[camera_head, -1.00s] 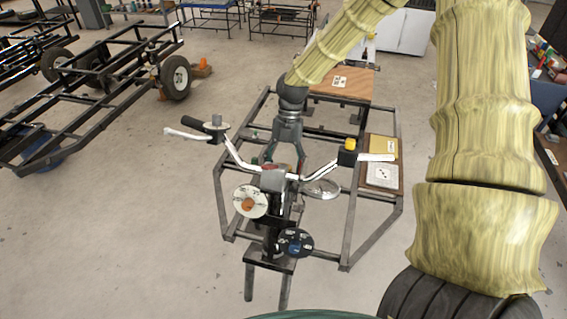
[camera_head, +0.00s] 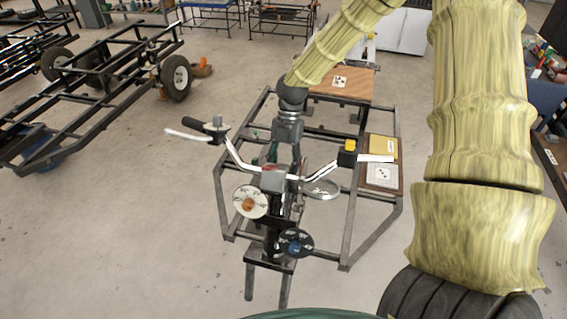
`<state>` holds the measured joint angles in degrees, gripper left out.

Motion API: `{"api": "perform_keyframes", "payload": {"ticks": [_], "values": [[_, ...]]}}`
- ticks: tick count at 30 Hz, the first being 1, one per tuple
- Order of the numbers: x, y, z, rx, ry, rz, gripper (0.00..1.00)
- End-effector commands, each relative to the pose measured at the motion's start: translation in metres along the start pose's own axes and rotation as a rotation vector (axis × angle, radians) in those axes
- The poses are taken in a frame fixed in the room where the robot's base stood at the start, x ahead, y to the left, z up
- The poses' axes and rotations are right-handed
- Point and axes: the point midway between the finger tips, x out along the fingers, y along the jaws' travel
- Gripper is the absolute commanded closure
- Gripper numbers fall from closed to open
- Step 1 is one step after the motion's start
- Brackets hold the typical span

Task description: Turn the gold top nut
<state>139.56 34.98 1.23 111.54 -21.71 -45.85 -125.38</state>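My gripper (camera_head: 284,160) points down in the middle of the view, behind the white handlebars (camera_head: 240,165) of the stand. Its fingertips are partly hidden by the handlebars and the grey block (camera_head: 273,181) at their centre. I see it nearly edge-on, so I cannot tell whether the fingers are open or shut. I cannot make out a gold top nut; the area around the fingertips is small and covered.
A dark metal frame (camera_head: 347,225) surrounds the stand. A white dial with an orange centre (camera_head: 249,202) and a blue-black dial (camera_head: 296,243) sit in front. A yellow-topped block (camera_head: 348,150) is on the right handlebar.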

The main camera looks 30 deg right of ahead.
Motion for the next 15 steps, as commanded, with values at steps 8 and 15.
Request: {"api": "perform_keyframes", "payload": {"ticks": [8, 15], "values": [[-0.0007, -0.0012, -0.0007, 0.258, 0.001, -0.003, 0.75], [-0.0001, -0.0012, -0.0007, 0.486, 0.001, -0.005, 0.75]]}}
